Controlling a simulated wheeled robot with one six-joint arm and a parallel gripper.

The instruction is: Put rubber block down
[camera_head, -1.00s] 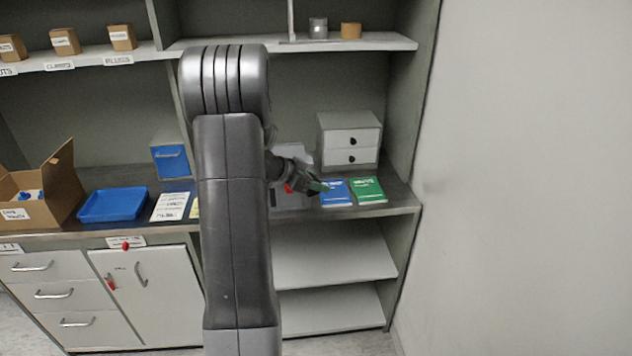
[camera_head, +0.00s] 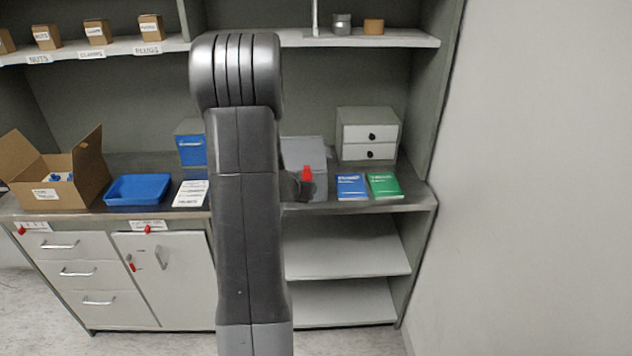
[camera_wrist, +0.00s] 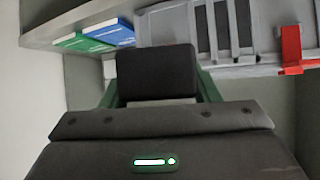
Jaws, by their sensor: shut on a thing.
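The rubber block is a black, rounded block (camera_wrist: 157,70) in the middle of the wrist view. My gripper (camera_wrist: 157,88) is shut on it, with green fingers on both sides. The block is held in front of the shelf unit and appears apart from the counter. In the head view my own arm hides most of the gripper and the block. Only a dark part of the wrist shows beside the arm, in front of the grey case.
The counter (camera_head: 415,195) holds a grey case (camera_head: 312,150) with a red part (camera_head: 307,174), a blue book (camera_head: 351,186), a green book (camera_head: 384,185) and a small drawer box (camera_head: 368,135). A blue tray (camera_head: 138,190) and cardboard box (camera_head: 65,180) stand left. The lower shelves (camera_head: 350,247) are empty.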

